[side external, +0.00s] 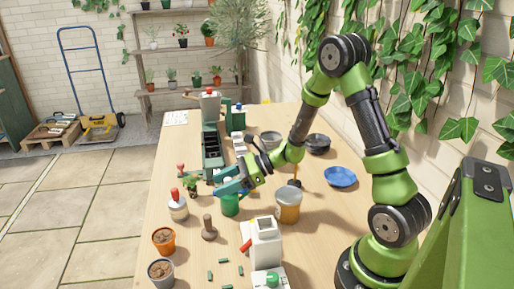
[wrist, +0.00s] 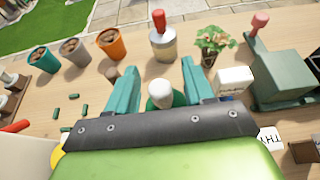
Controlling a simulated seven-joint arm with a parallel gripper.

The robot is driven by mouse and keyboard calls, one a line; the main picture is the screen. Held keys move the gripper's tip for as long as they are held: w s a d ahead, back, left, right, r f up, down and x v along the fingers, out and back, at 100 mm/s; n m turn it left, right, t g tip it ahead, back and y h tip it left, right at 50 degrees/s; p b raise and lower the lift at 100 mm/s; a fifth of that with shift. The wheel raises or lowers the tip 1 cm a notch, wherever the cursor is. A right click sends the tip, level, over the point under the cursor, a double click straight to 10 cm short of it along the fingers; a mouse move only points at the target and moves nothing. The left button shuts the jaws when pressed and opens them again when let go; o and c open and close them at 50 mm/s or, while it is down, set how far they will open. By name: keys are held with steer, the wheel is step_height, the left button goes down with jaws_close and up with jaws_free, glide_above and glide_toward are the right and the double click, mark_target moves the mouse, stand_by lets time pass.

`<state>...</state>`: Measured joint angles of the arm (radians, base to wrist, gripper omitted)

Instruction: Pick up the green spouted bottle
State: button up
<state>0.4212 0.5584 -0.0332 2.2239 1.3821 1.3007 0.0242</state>
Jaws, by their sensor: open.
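The green spouted bottle (side external: 230,205) stands upright on the wooden table in the side external view. Its pale top (wrist: 160,92) shows between my fingers in the wrist view, with a little green beside it; the rest is hidden behind my gripper body. My gripper (side external: 226,181) is open, with teal fingers at the height of the bottle's upper part. In the wrist view the fingers of my gripper (wrist: 158,82) lie on either side of the bottle, with gaps visible. I cannot tell how far down the bottle they reach.
A red-topped jar (side external: 178,207) and a brown tamper (side external: 208,229) stand close left of the bottle. A white machine (side external: 264,243) stands in front. A small plant (wrist: 213,42) and pots (wrist: 112,44) show in the wrist view.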

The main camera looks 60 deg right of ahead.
steer(key=shift+w+a, duration=0.1)
steer(key=shift+w, duration=0.05)
jaws_close()
stand_by(0.4)
